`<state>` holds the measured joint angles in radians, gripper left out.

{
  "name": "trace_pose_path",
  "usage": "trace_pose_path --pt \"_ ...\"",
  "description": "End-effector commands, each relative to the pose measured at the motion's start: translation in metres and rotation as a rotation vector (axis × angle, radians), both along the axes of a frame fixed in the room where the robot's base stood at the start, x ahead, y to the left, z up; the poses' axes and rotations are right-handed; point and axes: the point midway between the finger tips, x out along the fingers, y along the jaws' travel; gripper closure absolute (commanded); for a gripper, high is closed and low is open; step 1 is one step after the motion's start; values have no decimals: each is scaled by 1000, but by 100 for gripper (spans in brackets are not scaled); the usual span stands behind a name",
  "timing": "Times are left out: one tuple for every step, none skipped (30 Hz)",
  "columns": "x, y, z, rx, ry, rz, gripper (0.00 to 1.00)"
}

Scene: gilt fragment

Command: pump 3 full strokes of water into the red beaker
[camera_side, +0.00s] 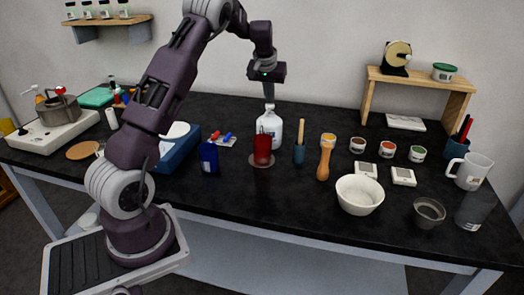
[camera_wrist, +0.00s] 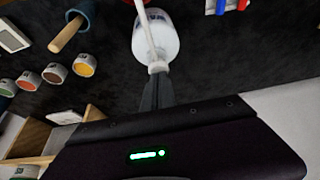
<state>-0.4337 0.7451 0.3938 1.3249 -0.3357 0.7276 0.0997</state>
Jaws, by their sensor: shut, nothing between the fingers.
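The white pump bottle (camera_side: 275,127) stands upright on the black table, directly behind the red beaker. It also shows in the wrist view (camera_wrist: 168,42), its spout pointing toward the top edge. The red beaker (camera_side: 262,152) stands on a round coaster (camera_side: 261,162); only a red sliver of it may show at the top edge of the wrist view. The water level inside cannot be made out. My gripper (camera_side: 269,98) points straight down over the pump head, shut and empty. In the wrist view its fingertips (camera_wrist: 158,72) are at the pump head; I cannot tell whether they touch.
A dark blue bottle (camera_side: 209,157) stands left of the beaker. A blue cup with a wooden handle (camera_side: 299,153) and a wooden pestle-like tool (camera_side: 325,160) stand to its right. A white bowl (camera_side: 360,196) sits front right. The table front before the beaker is clear.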

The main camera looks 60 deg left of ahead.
Motion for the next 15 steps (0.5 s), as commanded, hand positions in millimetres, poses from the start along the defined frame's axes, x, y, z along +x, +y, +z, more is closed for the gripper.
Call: trace_pose_path --pt "0 0 -4 -2 3 0 100" --pt "0 0 -4 -2 4 -1 100" --pt "0 0 -4 -2 4 -1 100" --pt "0 0 -4 -2 4 -1 100" --pt "0 0 -4 -2 4 -1 100" --pt "0 -1 -4 -2 4 -1 100" --pt "-1 0 -4 -2 4 -1 100" --pt "-1 0 -4 -3 4 -1 100" --pt "-1 0 -3 -3 4 -1 100" --pt "-1 0 -3 -3 4 -1 100" --pt "-1 0 -1 -3 4 -1 100" --pt "-1 0 1 -3 4 -1 100" --pt "0 0 3 -2 4 -1 100" --pt "0 0 5 -2 3 0 100" --pt "0 0 8 -2 3 0 100"
